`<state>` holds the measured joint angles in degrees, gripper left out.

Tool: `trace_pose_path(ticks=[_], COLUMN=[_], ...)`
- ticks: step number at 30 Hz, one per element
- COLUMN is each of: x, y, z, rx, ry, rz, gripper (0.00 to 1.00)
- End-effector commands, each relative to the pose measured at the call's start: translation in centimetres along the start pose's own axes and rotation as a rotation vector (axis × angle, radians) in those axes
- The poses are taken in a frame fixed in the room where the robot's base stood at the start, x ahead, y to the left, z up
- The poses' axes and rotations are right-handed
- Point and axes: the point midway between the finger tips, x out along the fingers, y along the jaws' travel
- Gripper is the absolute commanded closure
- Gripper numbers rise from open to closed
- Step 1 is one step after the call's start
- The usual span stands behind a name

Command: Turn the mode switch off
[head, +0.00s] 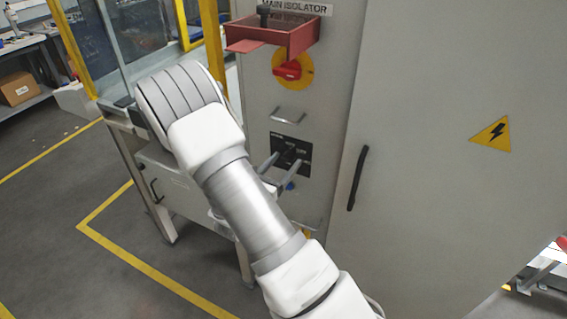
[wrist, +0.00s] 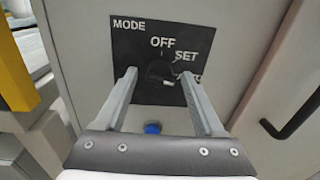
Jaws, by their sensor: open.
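The mode switch is a round black knob (wrist: 160,71) on a black plate (wrist: 128,52) marked MODE. In the wrist view OFF stands above the knob and SET to its upper right. A lower right label is partly hidden by my right finger. The knob's pointer seems turned to the right, away from OFF, but it is hard to make out. My gripper (wrist: 159,75) is open, with one finger on each side of the knob; I cannot tell whether they touch it. In the head view my gripper (head: 284,163) is in front of the plate (head: 280,142).
A blue button (wrist: 152,128) sits below the plate. A cabinet door with a black handle (head: 357,178) is at the right. Yellow guard framing (head: 215,45) stands at the left.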

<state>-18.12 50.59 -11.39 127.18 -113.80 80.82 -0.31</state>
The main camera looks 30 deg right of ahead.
Motion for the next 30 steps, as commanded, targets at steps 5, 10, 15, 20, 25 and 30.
trace_pose_path(ticks=[5,10,15,20,25,30], x=[-0.03,-0.04,-0.06,-0.07,-0.09,-0.11], y=[0.01,0.03,0.06,0.09,0.14,0.17], z=[0.01,0.02,0.03,0.05,0.13,0.19], rx=[0.0,0.001,0.001,-0.004,-0.041,-0.132], ry=[0.0,0.0,-0.001,-0.001,-0.004,-0.01], rz=[0.0,0.0,0.001,0.002,0.003,0.003], gripper=[0.46,0.76,1.0,1.0,1.0,1.0])
